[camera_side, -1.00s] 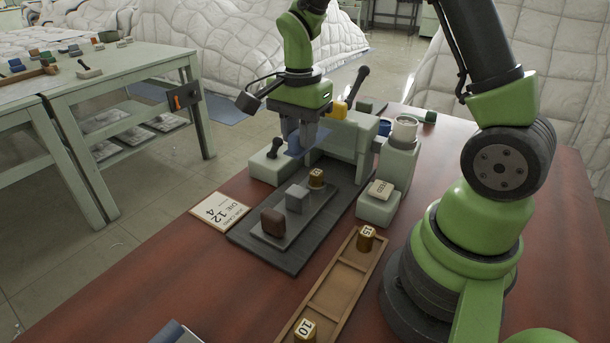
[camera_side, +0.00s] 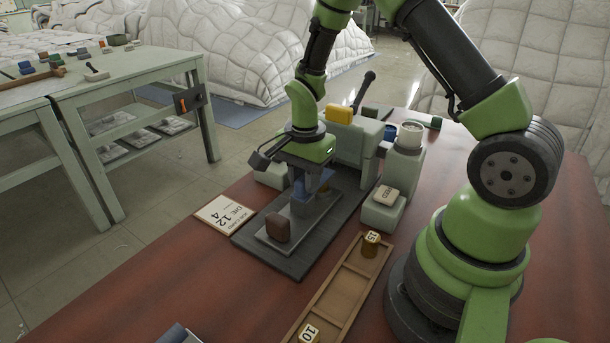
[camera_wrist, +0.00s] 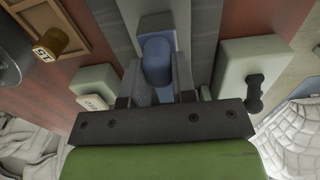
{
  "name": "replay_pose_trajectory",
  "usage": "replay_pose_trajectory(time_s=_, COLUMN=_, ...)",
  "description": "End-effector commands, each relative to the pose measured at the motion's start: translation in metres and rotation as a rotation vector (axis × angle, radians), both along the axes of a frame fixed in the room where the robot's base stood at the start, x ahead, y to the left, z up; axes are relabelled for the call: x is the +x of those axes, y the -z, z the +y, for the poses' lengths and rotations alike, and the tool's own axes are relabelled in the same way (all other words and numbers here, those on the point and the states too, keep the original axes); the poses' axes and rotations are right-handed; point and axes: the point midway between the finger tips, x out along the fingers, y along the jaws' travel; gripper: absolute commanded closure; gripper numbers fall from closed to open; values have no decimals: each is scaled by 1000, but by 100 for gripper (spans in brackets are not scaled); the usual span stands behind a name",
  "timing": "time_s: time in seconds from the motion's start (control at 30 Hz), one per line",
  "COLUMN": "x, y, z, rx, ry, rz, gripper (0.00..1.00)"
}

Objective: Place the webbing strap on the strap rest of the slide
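The blue webbing strap (camera_side: 298,190) is between the fingers of my gripper (camera_side: 305,204), low over the slide (camera_side: 300,238). In the wrist view the strap (camera_wrist: 157,60) shows a rounded end, with a finger of my gripper (camera_wrist: 158,82) against each side. The slide is a long grey plate on a darker base, with a brown block (camera_side: 277,227) near its front end.
A pale press with a dark lever (camera_side: 364,92) and yellow block (camera_side: 340,115) stands behind. A labelled pale block (camera_side: 385,197) is to the right. A wooden tray (camera_side: 340,292) holds brass dies 15 (camera_side: 371,243) and 10 (camera_side: 310,333). A job card (camera_side: 224,214) lies left.

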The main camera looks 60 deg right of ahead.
Motion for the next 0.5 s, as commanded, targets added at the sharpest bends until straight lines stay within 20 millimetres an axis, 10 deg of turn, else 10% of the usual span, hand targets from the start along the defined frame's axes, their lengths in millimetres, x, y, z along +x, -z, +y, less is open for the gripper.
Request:
replay_pose_trajectory(time_s=0.1, x=0, y=0, z=0, rx=0, ry=0, rz=0, gripper=50)
replay_pose_trajectory(time_s=0.5, x=1, y=-11, z=0, rx=-1, ry=-2, rz=-4, gripper=50)
